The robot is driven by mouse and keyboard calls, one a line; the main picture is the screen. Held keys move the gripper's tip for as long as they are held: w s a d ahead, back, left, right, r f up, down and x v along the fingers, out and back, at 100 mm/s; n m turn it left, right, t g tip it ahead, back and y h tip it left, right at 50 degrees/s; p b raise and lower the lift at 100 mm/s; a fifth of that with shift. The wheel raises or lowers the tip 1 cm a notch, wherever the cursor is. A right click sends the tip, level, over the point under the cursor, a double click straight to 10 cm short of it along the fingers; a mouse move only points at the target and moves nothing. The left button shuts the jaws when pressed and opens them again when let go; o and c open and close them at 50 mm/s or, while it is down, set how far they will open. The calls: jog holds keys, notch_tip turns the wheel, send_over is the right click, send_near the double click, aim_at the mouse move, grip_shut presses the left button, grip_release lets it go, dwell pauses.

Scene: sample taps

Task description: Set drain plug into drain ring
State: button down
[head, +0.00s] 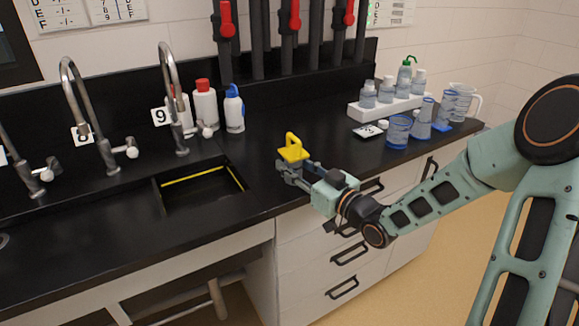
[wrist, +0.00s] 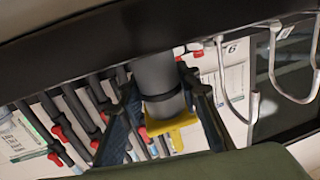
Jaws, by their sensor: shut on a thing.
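The drain plug (head: 292,150) is yellow with an upright loop handle. My gripper (head: 291,168) is shut on it and holds it above the black counter, to the right of the sink basin. In the wrist view the yellow plug (wrist: 174,128) shows between the two fingers, against a grey cylinder with a dark band; I cannot tell whether that is part of the plug. I cannot make out the drain ring; the floor of the sink basin (head: 205,192), with a yellow line along its inner wall, is mostly hidden by its front edge.
A tap labelled 9 (head: 172,95) stands behind the basin, with another labelled 8 (head: 85,110) to its left. Bottles (head: 205,105) stand beside tap 9. A white rack of bottles (head: 385,106) and blue beakers (head: 398,130) stand at the right. The counter around the basin is clear.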

jog(key=shift+r, duration=0.15)
jog(key=shift+f, duration=0.25)
jog(key=c, duration=1.4)
grip_release()
jog(key=shift+c, duration=0.2)
jog(key=shift+s+d, duration=0.1)
jog(key=shift+d, duration=0.05)
